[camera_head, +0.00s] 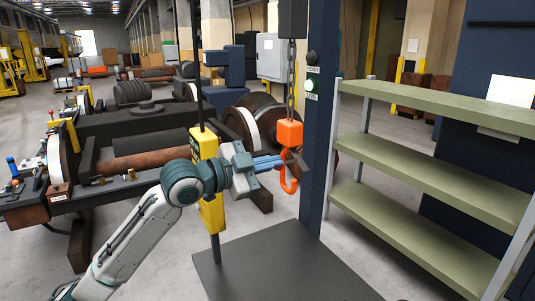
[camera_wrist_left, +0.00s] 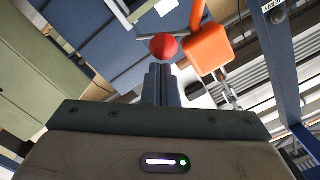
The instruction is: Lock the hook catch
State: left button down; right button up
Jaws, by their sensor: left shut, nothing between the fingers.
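The orange hook hangs from a chain. Its block (camera_head: 289,133) and curved lower part (camera_head: 289,184) show in the head view. In the left wrist view the block (camera_wrist_left: 207,48) appears at upper right with the chain running off it. A red ball-shaped knob (camera_wrist_left: 163,46) sits beside the block, just beyond my fingertips; I cannot tell whether they touch it. A dark catch-like piece (camera_head: 299,163) shows by the hook, partly hidden by my gripper. My left gripper (camera_head: 279,160) is shut and empty, beside the hook just under its block; its fingers (camera_wrist_left: 160,84) also show in the wrist view.
A green shelf unit (camera_head: 415,160) is further right. A yellow control box (camera_head: 206,175) hangs left of the hook, behind my arm. Wheelsets (camera_head: 145,160) fill the left.

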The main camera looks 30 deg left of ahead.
pick_arm(q)
jog(key=f+m, duration=0.1)
jog(key=f+m+b, duration=0.1)
jog(key=m, duration=0.1)
jog(key=shift+w+a+b, duration=0.1)
jog(key=shift+b, duration=0.2)
jog(key=m, duration=0.1)
jog(key=m+b, duration=0.1)
jog(key=f+m, duration=0.1)
jog(key=shift+w+a+m, duration=0.2)
jog(key=shift+a+m, duration=0.1)
jog(key=shift+a, duration=0.05)
jog(key=shift+a+f, duration=0.1)
dwell(0.3)
